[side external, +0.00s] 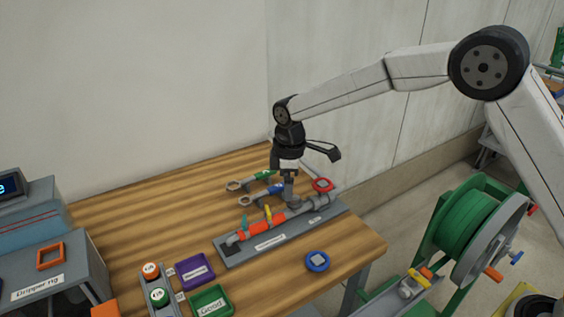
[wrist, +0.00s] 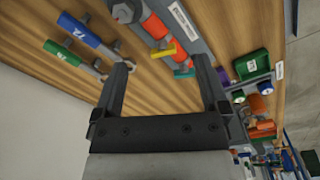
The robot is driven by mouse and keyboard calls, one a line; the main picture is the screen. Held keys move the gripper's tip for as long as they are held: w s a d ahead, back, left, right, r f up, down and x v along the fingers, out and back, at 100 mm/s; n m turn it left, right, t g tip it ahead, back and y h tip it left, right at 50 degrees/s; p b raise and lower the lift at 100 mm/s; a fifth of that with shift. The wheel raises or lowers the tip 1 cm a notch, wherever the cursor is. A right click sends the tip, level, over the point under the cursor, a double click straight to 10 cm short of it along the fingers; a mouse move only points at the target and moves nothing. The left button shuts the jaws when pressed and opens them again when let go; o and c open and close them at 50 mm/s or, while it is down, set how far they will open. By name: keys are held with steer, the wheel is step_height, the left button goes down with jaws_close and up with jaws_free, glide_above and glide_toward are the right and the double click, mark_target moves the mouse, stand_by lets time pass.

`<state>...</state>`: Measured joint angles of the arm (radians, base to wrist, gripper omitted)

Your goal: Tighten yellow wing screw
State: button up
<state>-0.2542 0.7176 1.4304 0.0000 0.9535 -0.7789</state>
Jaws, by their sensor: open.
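The yellow wing screw (side external: 268,212) stands up from the orange section of a pipe (side external: 262,230) on the grey base plate (side external: 239,256). In the wrist view the yellow wing screw (wrist: 162,53) shows between my finger ends, beyond them. My gripper (side external: 287,172) points down above the pipe, to the right of the yellow screw in the side view. In the wrist view my gripper (wrist: 161,64) has its two fingers wide apart with nothing between them. A teal wing screw (side external: 244,225) stands left of the yellow one; it also shows in the wrist view (wrist: 184,73).
A green-handled wrench (side external: 264,175) and a blue-handled wrench (side external: 270,188) lie behind the pipe, close to my gripper. A red handwheel (side external: 322,185) is at the pipe's right end. Purple (side external: 196,271) and green (side external: 211,301) trays stand front left.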

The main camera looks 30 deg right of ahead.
mark_target(268, 210)
steer(key=w+a+n, duration=0.1)
steer(key=a, duration=0.1)
steer(key=w+a+f+n, duration=0.1)
steer(key=a, duration=0.1)
steer(key=shift+w+n, duration=0.3)
steer(key=shift+w, duration=0.05)
steer(key=shift+f, duration=0.1)
steer(key=shift+f, duration=3.85)
steer(key=shift+c, duration=0.2)
jaws_close()
